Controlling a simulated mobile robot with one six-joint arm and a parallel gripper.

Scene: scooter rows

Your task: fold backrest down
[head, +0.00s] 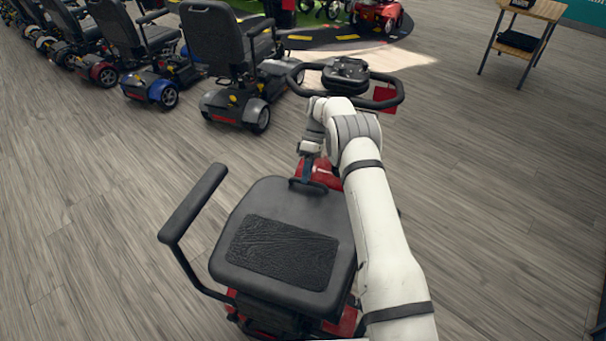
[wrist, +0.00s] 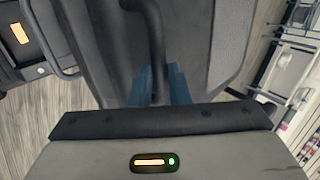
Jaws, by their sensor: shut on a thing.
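The red scooter stands in front of me, with its dark grey backrest (head: 240,268) tipped forward and lying roughly level, its back face with a textured black patch up. The seat under it is mostly hidden. My gripper (head: 307,180) is at the backrest's far edge, shut on a dark grab bar there. In the wrist view the blue fingers of my gripper (wrist: 160,84) close on either side of the dark bar (wrist: 154,40), with the grey backrest panel (wrist: 190,60) behind it.
One armrest (head: 193,205) sticks up at the left of the seat. The scooter's handlebar (head: 390,98) with its console is beyond my arm. Several other scooters (head: 215,50) stand in a row at the upper left. A small wooden table (head: 540,12) is at the upper right. Floor on the right is clear.

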